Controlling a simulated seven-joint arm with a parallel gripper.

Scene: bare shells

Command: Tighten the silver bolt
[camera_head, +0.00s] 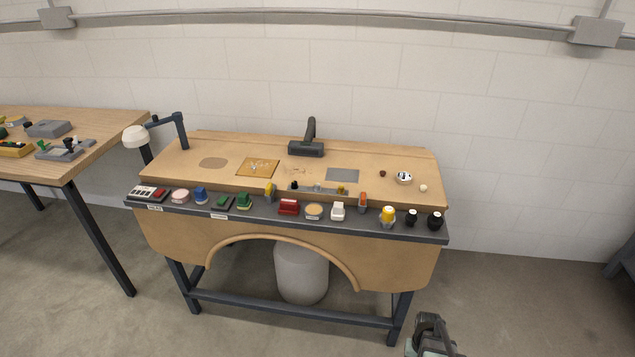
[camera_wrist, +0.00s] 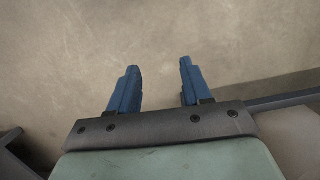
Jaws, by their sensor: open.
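I cannot pick out the silver bolt for certain. A narrow grey fixture (camera_head: 318,188) lies near the front middle of the workbench top, with small dark, pale and yellow pieces on it too small to tell apart. My gripper (camera_head: 432,322) shows at the bottom right of the head view, in front of the bench and well apart from everything on it. In the wrist view my gripper (camera_wrist: 160,66) has its two blue fingers spread, with nothing between them and bare floor beyond.
The wooden workbench (camera_head: 220,174) has a dark front shelf carrying several coloured parts, including a red block (camera_head: 288,207) and a yellow-topped piece (camera_head: 387,216). A lamp (camera_head: 136,136) stands at its left end. A second table (camera_head: 95,140) stands left.

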